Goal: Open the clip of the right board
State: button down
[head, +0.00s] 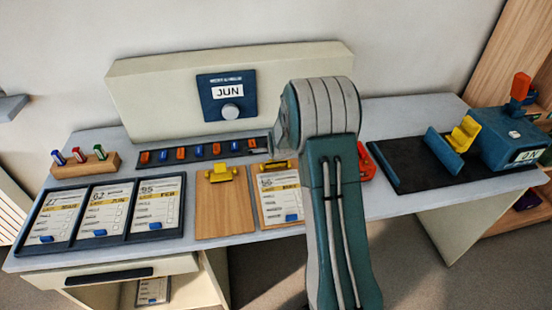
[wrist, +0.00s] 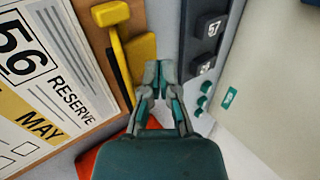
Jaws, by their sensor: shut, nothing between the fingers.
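The right board (head: 262,212) is a wooden clipboard holding a white card marked 56. Its yellow clip (head: 274,165) sits at the top edge, partly behind my arm. In the wrist view the clip's lever (wrist: 121,50) has a wide yellow bar at its end and lies next to a yellow plate. The card (wrist: 48,70) reads 56 RESERVE MAY. My gripper (wrist: 158,70) is shut and empty, just beside the clip, apparently not touching it. The left board (head: 222,212) is bare wood with its own yellow clip (head: 221,173).
A dark strip (head: 180,153) of red and blue pieces lies behind the boards. A black tray (head: 110,245) with several cards is at left. A red object (head: 366,160) is right of my arm. A blue device (head: 505,140) stands at far right.

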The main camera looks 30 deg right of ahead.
aim_at(276, 163)
jog(key=shift+s+a+f, duration=0.15)
jog(key=shift+s+a, duration=0.1)
jog(key=shift+s, duration=0.45)
notch_tip(276, 163, up, 14)
jog(key=s, duration=0.1)
jog(key=shift+s+a, duration=0.2)
jog(key=shift+a, duration=0.15)
jog(key=shift+f, duration=0.1)
